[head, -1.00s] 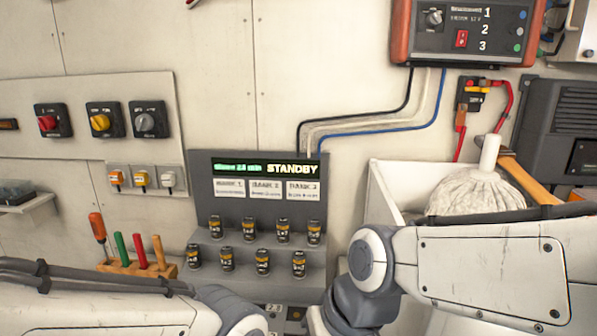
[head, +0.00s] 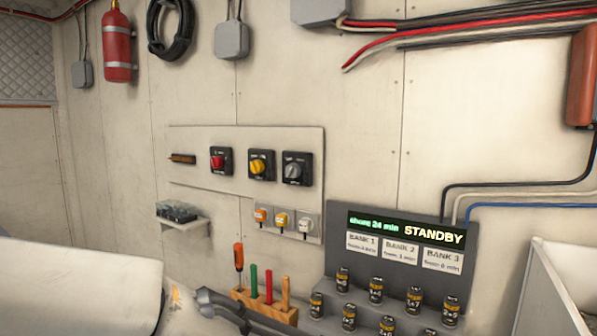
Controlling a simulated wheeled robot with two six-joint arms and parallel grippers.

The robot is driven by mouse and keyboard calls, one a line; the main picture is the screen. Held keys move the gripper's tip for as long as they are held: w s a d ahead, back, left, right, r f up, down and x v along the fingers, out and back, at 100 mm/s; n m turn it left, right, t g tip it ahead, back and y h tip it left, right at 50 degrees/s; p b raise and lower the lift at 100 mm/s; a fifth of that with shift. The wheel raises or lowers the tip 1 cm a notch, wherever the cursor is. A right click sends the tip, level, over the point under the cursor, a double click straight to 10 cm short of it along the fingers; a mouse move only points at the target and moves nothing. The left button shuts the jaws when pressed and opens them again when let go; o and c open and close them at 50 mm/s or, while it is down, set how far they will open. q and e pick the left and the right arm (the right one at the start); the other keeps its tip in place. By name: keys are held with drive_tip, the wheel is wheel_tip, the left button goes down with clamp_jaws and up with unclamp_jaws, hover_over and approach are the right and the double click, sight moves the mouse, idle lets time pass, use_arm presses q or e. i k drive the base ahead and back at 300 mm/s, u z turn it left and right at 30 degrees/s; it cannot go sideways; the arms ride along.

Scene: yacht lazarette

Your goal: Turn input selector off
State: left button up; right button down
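Three rotary switches sit in a row on a pale wall panel (head: 245,188): one with a red knob (head: 218,161), one with a yellow knob (head: 260,166) and one with a grey knob (head: 293,170). Their labels are too small to read, so I cannot tell which, if any, is the input selector. A red-sided box (head: 582,75) is cut off at the upper right edge; earlier it showed a knob and the numbers 1, 2, 3, now out of view.
A grey display stand (head: 338,240) reads STANDBY and holds several dark cylinders. Three small plugs (head: 281,220) hang below the switches. A wooden rack (head: 270,308) holds tools. A fire extinguisher (head: 117,45) hangs at left. A white bin (head: 555,270) stands at right.

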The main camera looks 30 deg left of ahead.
sight(292, 170)
drive_tip(key=z, duration=0.1)
drive_tip(key=k, duration=1)
drive_tip(key=u, duration=1.1)
drive_tip(key=i, duration=1.5)
drive_tip(key=z, duration=0.55)
